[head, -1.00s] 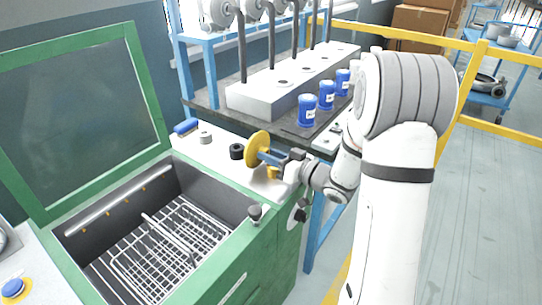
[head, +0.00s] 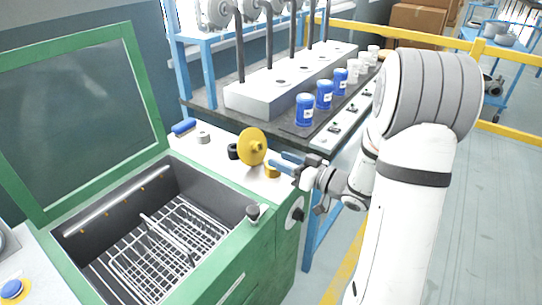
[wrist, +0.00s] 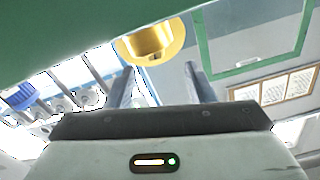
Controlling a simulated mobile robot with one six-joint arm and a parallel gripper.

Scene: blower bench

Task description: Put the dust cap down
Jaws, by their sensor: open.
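The dust cap, a yellow disc with a central knob (head: 252,147), stands upright on edge at the white worktop beside the green washer, its knob towards my gripper. What supports its lower edge cannot be made out. My gripper (head: 278,162) is open and empty, just right of the cap and apart from it. In the wrist view the cap (wrist: 155,42) shows beyond the spread fingers (wrist: 165,80), with a gap between.
A black ring (head: 233,152), a grey ring (head: 203,137) and a blue object (head: 184,126) lie left of the cap. A small yellow piece (head: 272,171) is below the gripper. The open green washer (head: 262,228) is in front; blue canisters (head: 305,110) stand behind.

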